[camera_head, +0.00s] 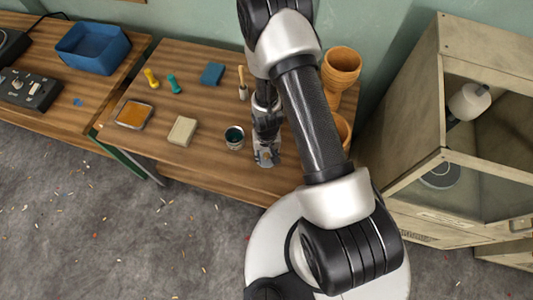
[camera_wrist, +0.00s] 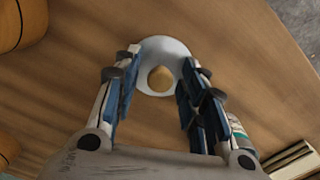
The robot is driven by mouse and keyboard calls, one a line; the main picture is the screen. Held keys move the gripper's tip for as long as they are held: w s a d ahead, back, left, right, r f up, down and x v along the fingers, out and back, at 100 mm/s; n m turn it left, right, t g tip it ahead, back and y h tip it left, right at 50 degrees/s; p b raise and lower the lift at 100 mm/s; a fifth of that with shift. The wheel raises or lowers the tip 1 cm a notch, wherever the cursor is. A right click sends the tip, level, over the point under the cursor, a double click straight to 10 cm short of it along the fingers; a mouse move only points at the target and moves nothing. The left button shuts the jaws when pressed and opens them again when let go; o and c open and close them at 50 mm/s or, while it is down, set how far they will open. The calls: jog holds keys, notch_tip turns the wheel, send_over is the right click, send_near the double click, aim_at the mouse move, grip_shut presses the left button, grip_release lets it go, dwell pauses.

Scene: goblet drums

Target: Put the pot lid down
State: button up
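The pot lid (camera_wrist: 165,50) is a pale grey disc with a round tan knob (camera_wrist: 160,78). In the wrist view it lies beyond and between the fingertips of my gripper (camera_wrist: 161,66), knob towards the camera. The fingers stand apart, with gaps on both sides of the knob; they overlap parts of the lid's rim. In the head view my gripper (camera_head: 266,146) points down near the front edge of the wooden table (camera_head: 215,172), and the lid (camera_head: 266,160) shows only in part at its tips. Whether the lid touches the table is hard to tell.
A dark teal-filled cup (camera_head: 235,138) stands just left of my gripper. Orange goblet drums (camera_head: 341,66) stand behind my arm at the right. A cream block (camera_head: 183,131), an orange tray (camera_head: 134,115) and a blue block (camera_head: 213,74) lie further left. A shelf cabinet (camera_head: 412,150) stands right.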

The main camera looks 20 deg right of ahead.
notch_tip(320, 180, up, 12)
jog(key=p, duration=1.2)
notch_tip(320, 180, up, 27)
jog(key=n+t, duration=0.1)
jog(key=t, duration=0.1)
send_over(267, 155)
jog(key=w, duration=0.3)
jog(key=s+r+n+t, duration=0.1)
jog(key=s+r+t, duration=0.1)
jog(key=s+r, duration=1.6)
jog(key=shift+r+n+t, duration=0.3)
